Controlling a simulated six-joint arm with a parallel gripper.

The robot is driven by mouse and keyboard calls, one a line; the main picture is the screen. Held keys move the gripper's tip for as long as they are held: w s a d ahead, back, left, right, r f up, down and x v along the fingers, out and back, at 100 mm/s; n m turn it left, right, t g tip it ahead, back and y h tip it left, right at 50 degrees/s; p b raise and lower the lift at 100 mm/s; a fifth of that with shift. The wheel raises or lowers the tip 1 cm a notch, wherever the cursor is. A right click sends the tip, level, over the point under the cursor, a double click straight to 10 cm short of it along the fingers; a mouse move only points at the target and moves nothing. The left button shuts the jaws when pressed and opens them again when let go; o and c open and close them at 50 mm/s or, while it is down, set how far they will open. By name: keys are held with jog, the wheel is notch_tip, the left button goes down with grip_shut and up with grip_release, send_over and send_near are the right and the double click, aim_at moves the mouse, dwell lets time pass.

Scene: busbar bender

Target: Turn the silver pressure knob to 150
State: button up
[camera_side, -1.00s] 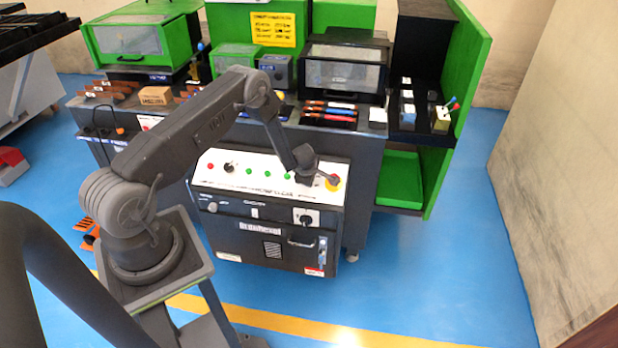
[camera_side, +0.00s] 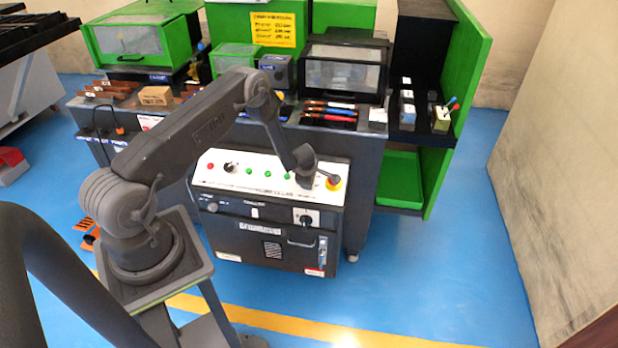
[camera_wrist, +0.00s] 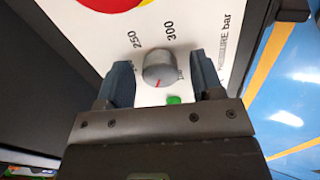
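The silver pressure knob (camera_wrist: 158,67) shows in the wrist view on the white panel, with a short red mark on its lower part in the picture. Printed numbers 250 and 300 stand above it, and "PRESSURE bar" runs along the right. Other scale numbers are partly hidden by the fingers, so I cannot read the exact setting. My gripper (camera_wrist: 160,61) is open, with one finger on each side of the knob and a visible gap at each side. In the side view my gripper (camera_side: 322,177) is over the panel's right part and the knob cannot be made out.
A red button on a yellow base (camera_wrist: 112,3) lies just beyond the knob; its yellow part shows in the side view (camera_side: 334,185). A green light (camera_wrist: 173,100) is close to the fingers. The white panel (camera_side: 212,177) also carries a black knob (camera_side: 231,167) at left.

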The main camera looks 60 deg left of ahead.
jog(key=v, duration=1.3)
jog(key=shift+r, duration=0.35)
jog(key=shift+d, duration=0.1)
